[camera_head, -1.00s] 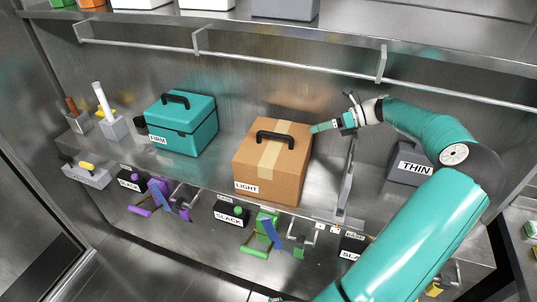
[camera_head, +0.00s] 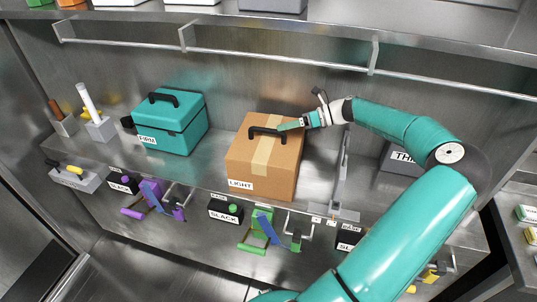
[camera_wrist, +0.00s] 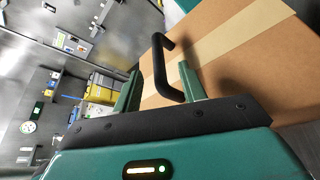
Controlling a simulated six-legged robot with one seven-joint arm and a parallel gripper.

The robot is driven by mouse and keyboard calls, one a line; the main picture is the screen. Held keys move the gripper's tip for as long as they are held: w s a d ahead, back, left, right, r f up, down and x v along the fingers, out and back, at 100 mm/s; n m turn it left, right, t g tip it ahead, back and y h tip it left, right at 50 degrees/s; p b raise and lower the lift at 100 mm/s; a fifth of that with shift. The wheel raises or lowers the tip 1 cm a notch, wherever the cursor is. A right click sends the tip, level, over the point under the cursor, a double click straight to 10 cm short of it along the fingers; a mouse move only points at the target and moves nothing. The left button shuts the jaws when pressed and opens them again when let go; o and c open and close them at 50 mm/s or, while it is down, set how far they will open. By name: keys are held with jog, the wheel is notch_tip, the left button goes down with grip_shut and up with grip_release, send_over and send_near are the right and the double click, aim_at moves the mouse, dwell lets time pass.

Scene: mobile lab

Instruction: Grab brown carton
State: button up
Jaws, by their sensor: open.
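The brown carton (camera_head: 280,180) stands on the metal shelf, with a tan tape strip, a LIGHT label and a black handle (camera_head: 267,133) on top. My gripper (camera_head: 284,127) is open, and its fingertips are over the carton's top at the right end of the handle. In the wrist view, the carton (camera_wrist: 270,70) fills the upper right. The handle (camera_wrist: 163,70) reaches between the two teal fingers of my gripper (camera_wrist: 160,90), which stand apart on either side of it. I cannot tell whether either finger touches the handle.
A teal FIRM box (camera_head: 170,122) stands left of the carton. A grey THIN box (camera_head: 398,160) is at the right, partly behind my arm. A metal upright (camera_head: 343,175) stands close to the carton's right side. Black SLACK boxes (camera_head: 225,209) and clamps line the front edge.

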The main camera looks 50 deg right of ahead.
aim_at(272, 130)
jog(key=x, duration=0.5)
jog(key=shift+r, duration=0.15)
jog(key=shift+c, duration=0.2)
grip_shut()
jog(key=shift+r, duration=0.1)
dwell(0.9)
